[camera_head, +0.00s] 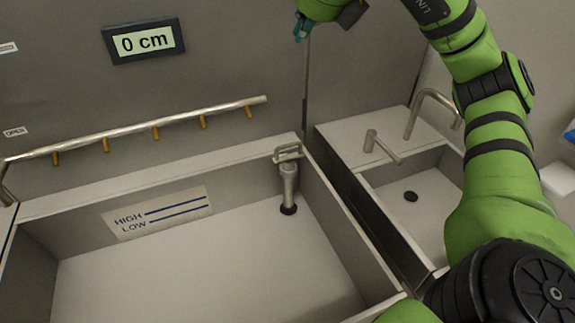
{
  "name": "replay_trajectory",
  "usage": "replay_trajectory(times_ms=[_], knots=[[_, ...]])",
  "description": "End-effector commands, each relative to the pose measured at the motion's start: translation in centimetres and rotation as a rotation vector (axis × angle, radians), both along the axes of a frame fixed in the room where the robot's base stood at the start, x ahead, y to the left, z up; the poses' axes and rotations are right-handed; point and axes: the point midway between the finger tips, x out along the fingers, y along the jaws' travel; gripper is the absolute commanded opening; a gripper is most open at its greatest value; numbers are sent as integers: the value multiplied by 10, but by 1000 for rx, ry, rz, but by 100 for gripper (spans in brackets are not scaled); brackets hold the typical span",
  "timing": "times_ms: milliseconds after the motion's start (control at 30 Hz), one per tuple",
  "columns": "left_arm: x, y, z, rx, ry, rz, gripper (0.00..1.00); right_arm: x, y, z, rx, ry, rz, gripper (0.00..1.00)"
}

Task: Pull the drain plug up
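The drain plug (289,186) is a grey upright post with a metal loop handle at its top. It stands in the far right corner of the large basin (190,270), its foot at a dark ring on the floor. The handle is level with the basin's rim. My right gripper (302,28) is at the top edge of the view, above and apart from the plug. Its teal fingertips show small and close together, and whether they are open is unclear. My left gripper is not in view.
A display (144,41) on the back wall reads 0 cm. A pipe with several brass nozzles (140,129) runs above the basin's back rim. A small sink (425,183) with a bent faucet (430,108) is at right. The basin shows no water.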

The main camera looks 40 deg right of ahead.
Motion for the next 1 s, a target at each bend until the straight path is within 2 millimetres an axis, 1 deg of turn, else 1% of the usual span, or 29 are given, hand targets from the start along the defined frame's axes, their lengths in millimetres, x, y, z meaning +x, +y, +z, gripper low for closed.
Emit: replay_trajectory(times_ms=[33,167,200,367,400,500,600,733,867,1000], knots=[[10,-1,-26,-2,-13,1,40,0,0,-31,-1,2,0,0],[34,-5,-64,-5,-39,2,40,1,0,-80,-1,3,0,0],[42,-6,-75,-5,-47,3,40,1,0,-96,-1,3,0,0],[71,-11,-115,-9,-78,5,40,1,0,-155,0,2,1,0],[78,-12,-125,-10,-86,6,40,1,0,-170,0,2,1,0],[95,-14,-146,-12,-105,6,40,2,0,-205,0,2,1,0],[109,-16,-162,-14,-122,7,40,2,0,-233,0,1,0,0],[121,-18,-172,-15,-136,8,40,2,0,-256,0,1,0,0],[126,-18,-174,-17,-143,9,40,2,0,-265,0,1,0,0],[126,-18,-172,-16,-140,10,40,7,-2,-271,0,5,-1,0]])
